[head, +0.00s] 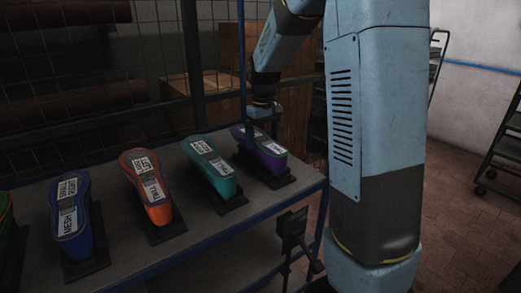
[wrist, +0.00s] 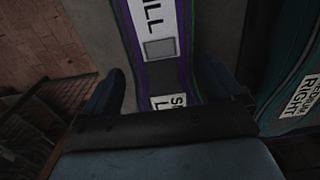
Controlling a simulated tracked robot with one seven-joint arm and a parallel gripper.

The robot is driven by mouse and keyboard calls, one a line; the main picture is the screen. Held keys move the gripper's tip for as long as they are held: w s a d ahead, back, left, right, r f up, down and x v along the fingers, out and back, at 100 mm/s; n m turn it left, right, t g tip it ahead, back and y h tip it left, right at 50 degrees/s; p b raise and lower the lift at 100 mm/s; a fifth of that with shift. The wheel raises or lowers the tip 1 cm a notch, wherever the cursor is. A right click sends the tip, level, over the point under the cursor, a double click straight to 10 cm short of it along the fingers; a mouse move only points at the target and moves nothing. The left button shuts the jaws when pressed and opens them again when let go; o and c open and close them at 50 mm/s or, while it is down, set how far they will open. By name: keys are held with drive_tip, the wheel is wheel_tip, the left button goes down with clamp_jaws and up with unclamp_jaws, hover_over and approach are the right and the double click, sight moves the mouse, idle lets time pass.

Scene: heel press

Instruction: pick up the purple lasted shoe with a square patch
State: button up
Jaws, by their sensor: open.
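The purple lasted shoe (head: 268,158) is the rightmost shoe on the shelf in the head view and rests on a dark base. In the wrist view the purple shoe (wrist: 183,75) has white labels and a grey square patch (wrist: 160,47) between them. My gripper (head: 262,116) is over the shoe's far end. In the wrist view the fingers of my gripper (wrist: 160,85) are apart, one on each side of the shoe. I cannot tell whether they touch it. The fingertips are partly hidden in the head view.
A teal shoe (head: 211,166) stands close to the left, labelled "RIGHT" in the wrist view (wrist: 293,95). An orange shoe (head: 150,187) and a blue shoe (head: 70,215) stand further left on the grey shelf (head: 112,215). Wire mesh and a dark post stand behind.

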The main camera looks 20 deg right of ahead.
sight(261, 151)
drive_tip(key=shift+a+f, duration=0.15)
drive_tip(key=shift+f, duration=1.15)
drive_tip(key=shift+a+f, duration=0.15)
drive_tip(key=shift+f, duration=1.15)
drive_tip(key=c, duration=1.6)
drive_tip(key=shift+r, duration=0.15)
